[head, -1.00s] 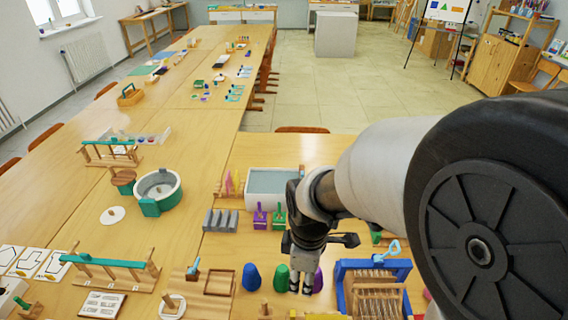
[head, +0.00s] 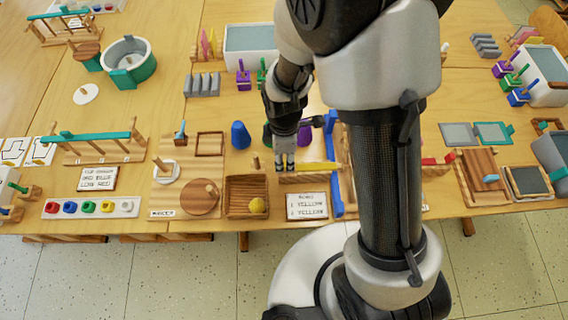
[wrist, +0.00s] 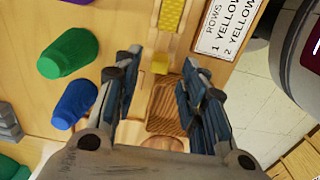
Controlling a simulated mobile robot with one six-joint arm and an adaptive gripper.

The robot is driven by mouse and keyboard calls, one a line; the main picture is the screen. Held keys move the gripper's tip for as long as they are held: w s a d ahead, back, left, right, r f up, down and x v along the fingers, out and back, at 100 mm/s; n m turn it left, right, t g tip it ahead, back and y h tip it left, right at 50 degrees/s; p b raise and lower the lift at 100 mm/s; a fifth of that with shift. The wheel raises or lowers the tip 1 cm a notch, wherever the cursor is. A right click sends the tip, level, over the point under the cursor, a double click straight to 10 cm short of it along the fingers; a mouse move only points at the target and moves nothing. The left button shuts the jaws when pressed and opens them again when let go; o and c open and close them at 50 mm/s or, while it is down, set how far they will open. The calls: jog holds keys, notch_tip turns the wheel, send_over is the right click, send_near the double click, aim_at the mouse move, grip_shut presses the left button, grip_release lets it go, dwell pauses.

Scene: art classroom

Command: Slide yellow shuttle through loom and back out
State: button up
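The yellow shuttle (head: 318,166) lies on a wooden rest left of the blue-framed loom (head: 335,190). My arm hides most of the loom in the head view. In the wrist view the shuttle's textured yellow body (wrist: 173,14) is at the top, with a small yellow block (wrist: 160,63) at its near end. My gripper (head: 285,166) is at the shuttle's left end. In the wrist view my gripper (wrist: 158,75) is open, its fingers on either side of the line of the yellow block. I cannot tell whether the block is between the tips or just beyond them.
A rows card (head: 306,206) lies in front of the shuttle. Bare tabletop (head: 215,112) shows farther back.

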aim_at(284, 163)
jog(key=shift+f+b, duration=0.5)
jog(key=shift+f, duration=1.35)
jog(key=shift+c, duration=0.4)
grip_shut()
